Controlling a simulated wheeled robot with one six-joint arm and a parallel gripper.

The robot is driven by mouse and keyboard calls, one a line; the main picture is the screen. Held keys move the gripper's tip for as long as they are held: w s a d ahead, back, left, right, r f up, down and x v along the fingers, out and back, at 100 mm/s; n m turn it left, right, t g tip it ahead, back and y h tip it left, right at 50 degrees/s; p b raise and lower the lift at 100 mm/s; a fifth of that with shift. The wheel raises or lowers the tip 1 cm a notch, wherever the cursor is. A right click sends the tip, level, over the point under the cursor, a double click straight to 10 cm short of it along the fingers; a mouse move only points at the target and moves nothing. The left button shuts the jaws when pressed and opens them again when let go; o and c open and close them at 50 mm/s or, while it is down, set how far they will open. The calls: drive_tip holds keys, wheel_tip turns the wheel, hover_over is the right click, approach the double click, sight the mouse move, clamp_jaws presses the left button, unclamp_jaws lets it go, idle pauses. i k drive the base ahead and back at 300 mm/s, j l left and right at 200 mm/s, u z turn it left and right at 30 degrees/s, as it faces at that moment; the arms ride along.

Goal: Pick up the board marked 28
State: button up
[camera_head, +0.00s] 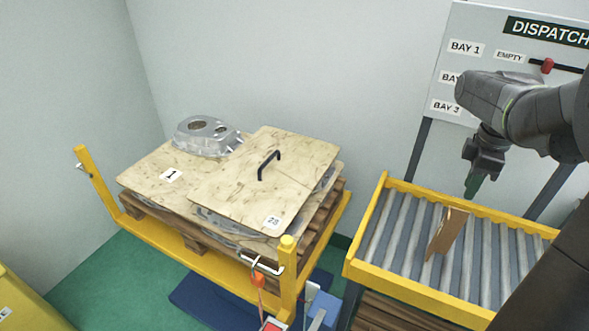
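The board marked 28 (240,190) is a light wooden sheet with a black bar handle (268,164) on top. It lies tilted on metal castings at the right of the pallet, with its label (272,221) at the near corner. My gripper (472,186) hangs above the roller conveyor at the right, well apart from the board. Its fingers point down and look dark and narrow; whether they are open or shut does not show.
Yellow posts (95,182) stand at the pallet frame's corners. A brown panel (447,233) stands on the roller conveyor (385,240). A dispatch sign board (480,22) is behind.

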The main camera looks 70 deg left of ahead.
sight(263, 186)
drive_tip(key=u, duration=2.85)
